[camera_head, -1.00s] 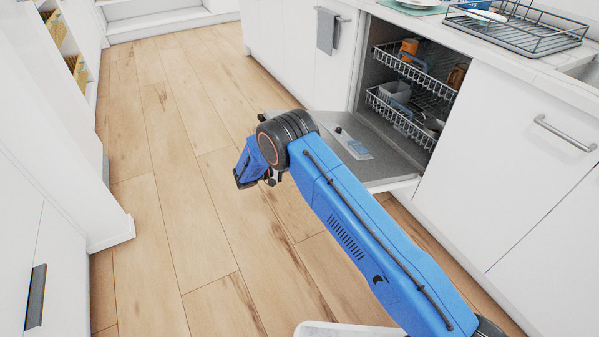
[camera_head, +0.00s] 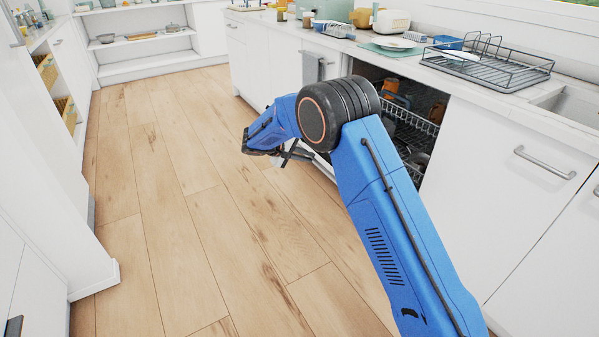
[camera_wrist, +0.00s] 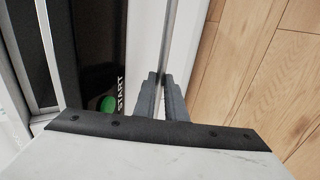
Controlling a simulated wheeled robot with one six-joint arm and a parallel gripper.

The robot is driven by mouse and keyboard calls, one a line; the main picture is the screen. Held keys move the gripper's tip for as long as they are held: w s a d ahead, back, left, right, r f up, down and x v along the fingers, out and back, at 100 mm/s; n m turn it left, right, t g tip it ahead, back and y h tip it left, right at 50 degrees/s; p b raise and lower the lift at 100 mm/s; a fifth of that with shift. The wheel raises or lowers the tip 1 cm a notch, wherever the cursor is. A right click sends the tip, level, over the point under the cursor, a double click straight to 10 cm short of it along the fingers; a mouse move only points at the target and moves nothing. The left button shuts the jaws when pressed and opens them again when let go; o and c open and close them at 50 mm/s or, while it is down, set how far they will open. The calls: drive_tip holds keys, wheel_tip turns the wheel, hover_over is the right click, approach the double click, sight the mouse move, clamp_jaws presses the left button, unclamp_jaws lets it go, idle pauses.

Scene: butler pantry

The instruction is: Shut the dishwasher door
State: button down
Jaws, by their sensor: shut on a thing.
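The dishwasher (camera_head: 418,128) stands open under the counter, its loaded racks showing. Its door (camera_head: 324,166) is mostly hidden behind my arm; only a pale piece shows, so its exact angle is unclear. In the wrist view the door's dark control panel (camera_wrist: 95,50) shows a green button (camera_wrist: 108,104) beside the word START. In the head view my gripper (camera_head: 294,152) is at the outer end of the door, left of the dishwasher opening.
Bare wooden floor (camera_head: 180,220) lies open to the left. White cabinets flank the dishwasher, with a bar handle (camera_head: 545,163) on the right one. A dish rack (camera_head: 487,65) and plates stand on the counter above.

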drive_tip(key=w+d+r+y, duration=0.1)
drive_tip(key=w+d+r, duration=0.1)
drive_tip(key=d+r, duration=0.1)
drive_tip(key=w+d+r+g+y, duration=0.1)
drive_tip(key=w+d+r, duration=0.1)
drive_tip(key=r, duration=0.3)
drive_tip(key=w+d+r+g+y, duration=0.1)
drive_tip(key=w+d+r, duration=0.1)
drive_tip(key=d+r, duration=0.2)
drive_tip(key=shift+w+d, duration=0.4)
drive_tip(key=shift+d, duration=0.05)
drive_tip(key=w+d+r+y, duration=0.1)
drive_tip(key=w+d+r, duration=0.2)
drive_tip(key=d, duration=0.3)
drive_tip(key=w+d+r+g+y, duration=0.1)
drive_tip(key=w+d+r, duration=0.3)
drive_tip(key=d, duration=0.3)
drive_tip(key=shift+w+g, duration=0.3)
drive_tip(key=shift+w, duration=0.55)
drive_tip(key=c, duration=1.8)
unclamp_jaws()
drive_tip(key=shift+a+r, duration=0.1)
drive_tip(key=v, duration=1.7)
drive_tip(key=shift+s+d+r, duration=0.1)
drive_tip(key=shift+d+r, duration=0.1)
drive_tip(key=shift+d, duration=0.05)
